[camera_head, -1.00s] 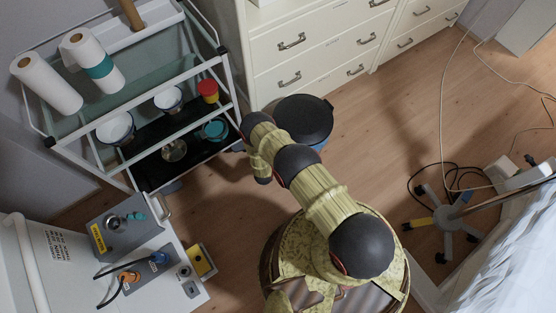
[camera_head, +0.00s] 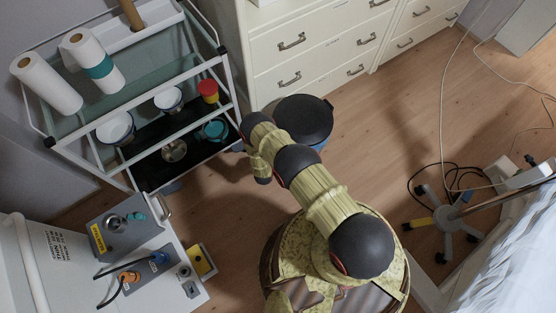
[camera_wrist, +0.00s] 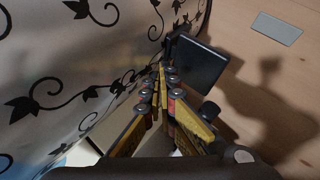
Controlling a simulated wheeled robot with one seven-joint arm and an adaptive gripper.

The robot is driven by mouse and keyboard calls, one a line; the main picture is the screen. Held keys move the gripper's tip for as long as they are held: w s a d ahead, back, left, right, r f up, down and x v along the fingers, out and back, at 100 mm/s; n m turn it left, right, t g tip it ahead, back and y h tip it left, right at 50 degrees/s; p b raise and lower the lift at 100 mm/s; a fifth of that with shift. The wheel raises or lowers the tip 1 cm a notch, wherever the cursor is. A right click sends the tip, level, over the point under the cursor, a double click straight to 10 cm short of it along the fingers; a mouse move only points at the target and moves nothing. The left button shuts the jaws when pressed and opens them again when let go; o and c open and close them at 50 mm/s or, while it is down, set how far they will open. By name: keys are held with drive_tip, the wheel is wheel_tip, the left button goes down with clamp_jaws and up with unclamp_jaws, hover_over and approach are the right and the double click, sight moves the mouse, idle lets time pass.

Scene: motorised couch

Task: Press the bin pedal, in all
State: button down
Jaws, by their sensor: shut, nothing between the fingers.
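The bin (camera_head: 303,118) shows in the head view with a round black lid, by the drawers and just beyond my arm. In the wrist view its pale side (camera_wrist: 70,60) with black leaf and vine patterns fills the left. A flat black pedal (camera_wrist: 203,65) juts from the foot of this side, over the floor. My gripper (camera_wrist: 162,70) is shut and empty, its fingertips close to the pedal's left edge. I cannot tell whether they touch it. The head view does not show the fingers; my arm hides them.
A white drawer cabinet (camera_head: 290,60) stands behind the bin. A shelved trolley (camera_head: 85,150) with paper rolls and cups is at the left. A grey and white unit (camera_head: 60,265) stands at lower left. Cables and a wheeled stand (camera_head: 445,220) are at the right. Wooden floor (camera_head: 385,120) is clear between.

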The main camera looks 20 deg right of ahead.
drive_tip(key=shift+f, duration=0.2)
drive_tip(key=shift+f, duration=0.2)
drive_tip(key=shift+s+f, duration=0.15)
drive_tip(key=shift+f, duration=1.75)
idle(1.9)
drive_tip(key=shift+r, duration=0.2)
drive_tip(key=shift+w+r+p, duration=0.15)
drive_tip(key=shift+r+p, duration=0.3)
drive_tip(key=shift+r, duration=0.35)
drive_tip(key=shift+w+r+p, duration=0.1)
drive_tip(key=shift+r+p, duration=0.3)
drive_tip(key=shift+r, duration=0.4)
drive_tip(key=shift+r+p, duration=0.3)
drive_tip(key=shift+r, duration=0.3)
drive_tip(key=shift+d+r+p, duration=0.1)
drive_tip(key=shift+r+p, duration=1.2)
drive_tip(key=shift+r, duration=1.15)
